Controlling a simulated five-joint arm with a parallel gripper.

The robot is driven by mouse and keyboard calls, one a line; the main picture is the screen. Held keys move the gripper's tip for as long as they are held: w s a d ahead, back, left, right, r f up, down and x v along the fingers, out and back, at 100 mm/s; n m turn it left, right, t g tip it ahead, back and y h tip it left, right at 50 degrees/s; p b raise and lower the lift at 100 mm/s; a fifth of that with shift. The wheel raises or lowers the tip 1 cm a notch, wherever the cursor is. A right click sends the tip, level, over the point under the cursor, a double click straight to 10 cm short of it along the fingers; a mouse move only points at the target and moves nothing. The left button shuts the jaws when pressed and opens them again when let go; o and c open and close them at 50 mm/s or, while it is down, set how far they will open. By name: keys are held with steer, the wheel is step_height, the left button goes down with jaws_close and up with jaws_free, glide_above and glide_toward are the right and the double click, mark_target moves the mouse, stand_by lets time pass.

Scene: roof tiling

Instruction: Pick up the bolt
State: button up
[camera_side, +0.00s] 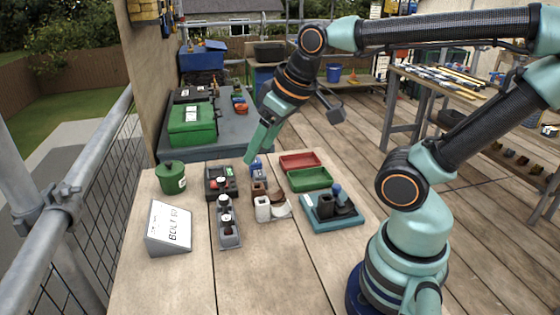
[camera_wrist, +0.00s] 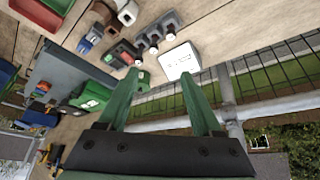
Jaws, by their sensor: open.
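My gripper (camera_side: 251,156) is in the air above the far part of the wooden table, pointing down and left. In the wrist view my gripper (camera_wrist: 162,76) shows two green fingers spread apart with nothing between them. A grey holder (camera_side: 230,240) on the table carries small upright parts with dark and white tops; it also shows in the wrist view (camera_wrist: 163,36). One of these may be the bolt, but they are too small to tell. A white slanted sign (camera_side: 170,226) stands left of the holder, with writing that seems to read "BOLT".
A dark box (camera_side: 221,182), green canister (camera_side: 171,177), red tray (camera_side: 300,162), green tray (camera_side: 309,179), white and brown pieces, and a teal tray (camera_side: 334,223) crowd the table. The front tabletop is clear. A metal railing (camera_side: 95,150) runs along the left.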

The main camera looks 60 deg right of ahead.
steer(key=w+d+n+g, duration=0.2)
steer(key=w+n+g, duration=0.1)
steer(key=w+n, duration=0.65)
steer(key=n+g, duration=0.2)
steer(key=n, duration=0.5)
glide_above(221, 179)
step_height(221, 179, down, 7)
steer(key=shift+w+f+n, duration=0.4)
steer(key=shift+f+n, duration=0.05)
steer(key=shift+f, duration=0.15)
step_height(221, 179, down, 6)
steer(key=shift+f, duration=0.25)
steer(key=shift+s+f, duration=0.2)
steer(key=shift+f, duration=1.15)
steer(key=shift+s+f, duration=0.2)
steer(key=shift+f, duration=1.1)
steer(key=shift+c, duration=0.4)
jaws_close()
